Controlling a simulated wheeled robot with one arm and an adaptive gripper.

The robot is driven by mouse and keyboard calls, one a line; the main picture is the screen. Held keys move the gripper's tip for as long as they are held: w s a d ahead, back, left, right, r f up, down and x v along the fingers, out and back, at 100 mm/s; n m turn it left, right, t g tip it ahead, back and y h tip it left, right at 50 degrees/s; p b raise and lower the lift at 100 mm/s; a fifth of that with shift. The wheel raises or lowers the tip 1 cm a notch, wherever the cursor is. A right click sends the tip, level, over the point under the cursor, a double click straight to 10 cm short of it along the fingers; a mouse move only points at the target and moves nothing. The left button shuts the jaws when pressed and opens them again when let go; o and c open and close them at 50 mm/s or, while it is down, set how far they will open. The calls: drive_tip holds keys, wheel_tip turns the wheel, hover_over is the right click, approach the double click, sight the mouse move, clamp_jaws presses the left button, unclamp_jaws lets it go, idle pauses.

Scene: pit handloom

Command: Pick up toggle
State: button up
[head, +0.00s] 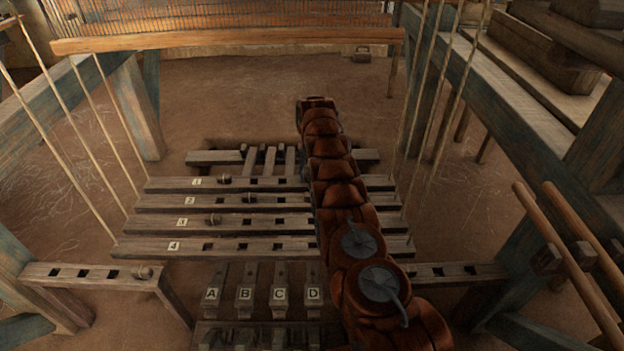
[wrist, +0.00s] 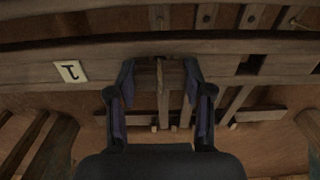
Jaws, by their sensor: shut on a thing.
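My gripper (wrist: 160,72) shows in the wrist view, with its two dark fingers on either side of a small wooden piece, which looks like the toggle (wrist: 174,77). It sits against a long wooden bar (wrist: 35,72) carrying a numbered tag (wrist: 70,71), seen upside down. Whether the toggle is still seated in the bar cannot be told. In the head view my arm hides the gripper. Other toggles show there on bar 1 (head: 225,180), bar 2 (head: 250,198), bar 3 (head: 213,220) and the lower left rail (head: 143,272).
Numbered bars with square holes lie across the pit. Treadles lettered A to D (head: 245,293) lie in front. Cords (head: 108,130) hang at both sides between the loom posts (head: 137,105). A bench (head: 540,75) stands at right. Bare floor (head: 230,105) lies behind the bars.

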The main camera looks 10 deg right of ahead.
wheel_tip(320, 180, up, 10)
drive_tip(key=p, duration=0.4)
idle(0.3)
